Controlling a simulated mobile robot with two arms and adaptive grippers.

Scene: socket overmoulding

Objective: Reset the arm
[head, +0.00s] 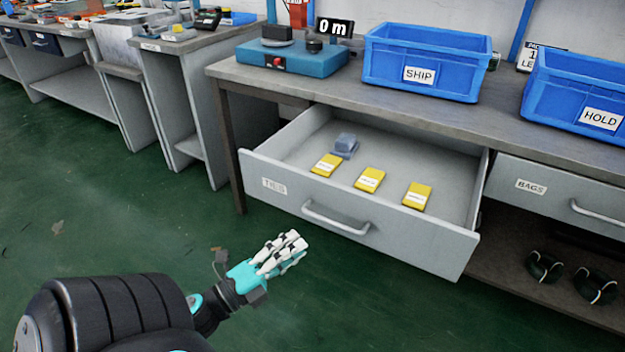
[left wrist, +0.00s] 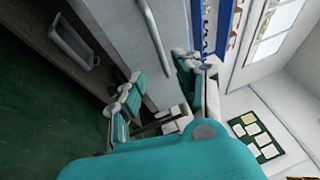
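My left gripper (head: 288,247), with white and teal fingers, is in front of the open drawer marked TIES (head: 358,231), low and left of its handle (head: 337,219). It is clear of the drawer and holds nothing that I can see. In the left wrist view its fingers (left wrist: 160,85) stand apart with a gap between them, and a grey front with a bar handle (left wrist: 154,38) lies beyond. My right gripper is in neither view.
Yellow packs (head: 370,179) and a small blue-grey item (head: 345,145) lie in the drawer. Above, the bench (head: 350,94) carries a blue device (head: 292,61) and blue bins marked SHIP (head: 423,60) and HOLD (head: 580,93). A BAGS drawer (head: 560,199) is shut. Green floor is clear at left.

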